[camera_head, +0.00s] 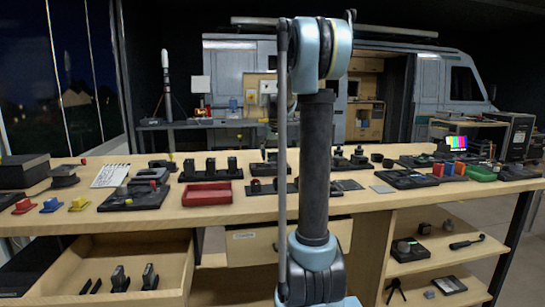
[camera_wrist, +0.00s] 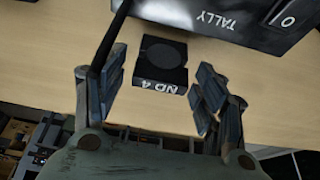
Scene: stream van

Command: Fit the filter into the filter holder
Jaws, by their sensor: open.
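My gripper (camera_wrist: 157,88) is open, with one finger on each side of the block's near end; nothing is held. I cannot tell whether the fingers are level with the block or above it. In the head view my arm hides most of the gripper and the block. I cannot tell which thing is the filter holder.
A black panel marked "TALLY" (camera_wrist: 240,18) lies just beyond the block. A thin dark rod crosses by the left finger. On the long table (camera_head: 360,205) stand a red tray (camera_head: 207,194), black devices and a small colour-bar screen (camera_head: 458,142). A drawer (camera_head: 110,270) stands open at front left.

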